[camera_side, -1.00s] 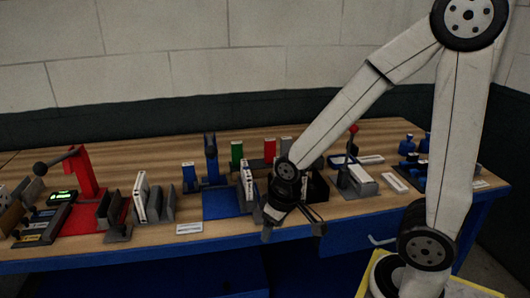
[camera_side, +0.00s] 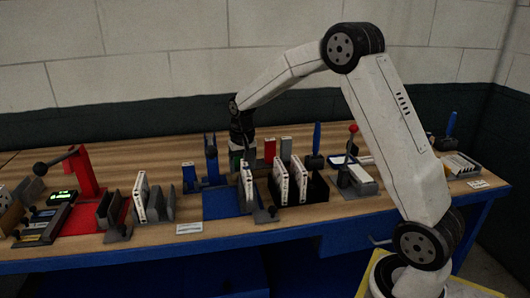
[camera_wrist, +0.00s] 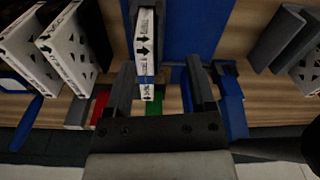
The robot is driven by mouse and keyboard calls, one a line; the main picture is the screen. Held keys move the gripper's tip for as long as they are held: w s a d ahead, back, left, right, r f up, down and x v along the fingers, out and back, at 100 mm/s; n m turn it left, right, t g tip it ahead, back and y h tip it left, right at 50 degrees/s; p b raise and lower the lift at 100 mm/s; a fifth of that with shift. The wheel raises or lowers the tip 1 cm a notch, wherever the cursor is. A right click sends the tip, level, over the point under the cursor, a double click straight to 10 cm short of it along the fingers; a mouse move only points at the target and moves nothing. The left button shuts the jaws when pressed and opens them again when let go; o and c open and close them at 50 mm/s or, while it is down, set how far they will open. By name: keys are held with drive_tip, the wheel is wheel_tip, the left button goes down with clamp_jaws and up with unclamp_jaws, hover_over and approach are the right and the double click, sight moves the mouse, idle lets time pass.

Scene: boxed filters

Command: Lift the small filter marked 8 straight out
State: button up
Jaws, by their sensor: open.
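My gripper (camera_wrist: 162,95) is open. In the wrist view its two fingers stand either side of the lower end of a narrow white box filter (camera_wrist: 145,48) with black arrows. Contact cannot be told. In the side view my gripper (camera_side: 241,153) is over the back of the bench, near a green block (camera_side: 235,160) that it partly hides. The green block shows between the fingers in the wrist view (camera_wrist: 158,98). A red block (camera_side: 269,150) and a grey block (camera_side: 286,147) stand to its right. I cannot read an 8 on any filter.
White filters (camera_side: 280,180) stand in a black holder right of a blue mat (camera_side: 221,204). A blue upright fixture (camera_side: 211,158) stands behind the mat. A red lever press (camera_side: 85,175) is at left. A lever with a red knob (camera_side: 353,129) is at right.

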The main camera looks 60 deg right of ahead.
sight(246, 168)
drive_tip(key=shift+m+g, duration=0.3)
drive_tip(key=shift+m, duration=0.6)
drive_tip(key=w+d, duration=0.1)
drive_tip(key=d, duration=0.2)
drive_tip(key=w+d, duration=0.1)
drive_tip(key=d, duration=0.1)
drive_tip(key=shift+w+r, duration=0.1)
drive_tip(key=shift+w, duration=0.25)
drive_tip(key=shift+f, duration=3.9)
clamp_jaws()
